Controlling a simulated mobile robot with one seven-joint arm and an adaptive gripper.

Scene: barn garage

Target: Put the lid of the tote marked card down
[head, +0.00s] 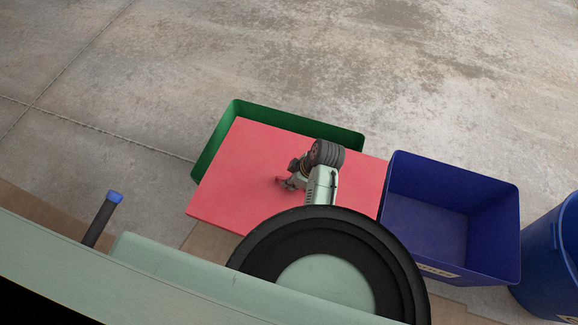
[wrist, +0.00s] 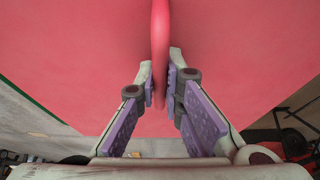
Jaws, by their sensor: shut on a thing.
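A flat red lid (head: 236,178) covers most of a green tote (head: 214,142) in the head view. The tote's far and left rims show past the lid, which sits shifted right and toward me. I cannot tell whether the lid rests on the rim or hangs above it. My gripper (head: 284,182) is shut on the lid's red handle. In the wrist view the handle (wrist: 160,40) runs between the two fingers (wrist: 161,72), with the lid filling the view behind it. No marking on the green tote is visible; its front is hidden.
An open, empty blue tote (head: 430,225) stands just right of the lid, close to its right edge; its pale label (head: 436,271) is too small to read. A round blue bin (head: 556,255) stands at the far right. The concrete floor (head: 330,60) beyond is clear.

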